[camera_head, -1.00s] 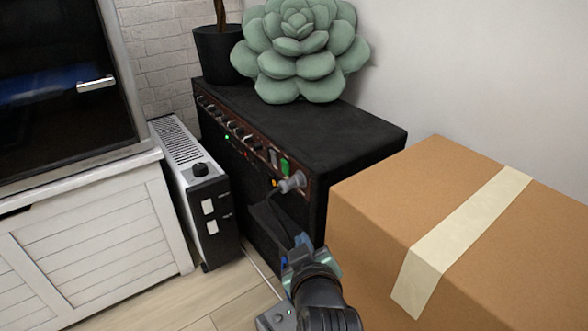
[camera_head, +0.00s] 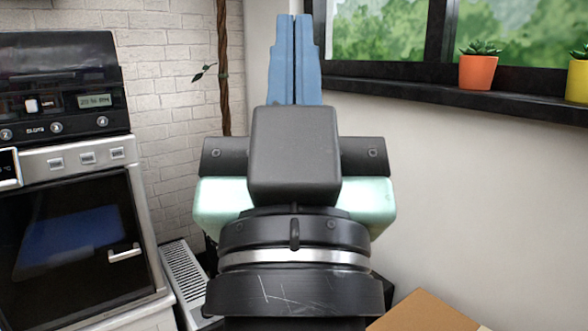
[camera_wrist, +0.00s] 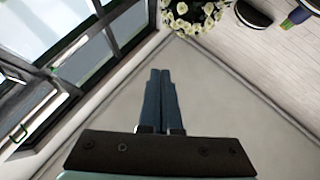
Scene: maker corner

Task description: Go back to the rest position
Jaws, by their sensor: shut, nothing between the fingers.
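My gripper (camera_head: 295,20) is raised in the middle of the head view, pointing up, with its two blue fingers pressed together and nothing between them. In the wrist view the closed fingers (camera_wrist: 160,75) point toward a bare pale surface in a corner. The gripper touches nothing that I can see. My wrist and arm hide most of what lies behind them in the head view.
An oven (camera_head: 75,240) and a black machine (camera_head: 60,90) stand at the left, with a heater (camera_head: 185,280) beside them. A cardboard box (camera_head: 425,315) is at the lower right. An orange pot (camera_head: 478,71) stands on the windowsill (camera_head: 400,85). White flowers (camera_wrist: 195,15) show in the wrist view.

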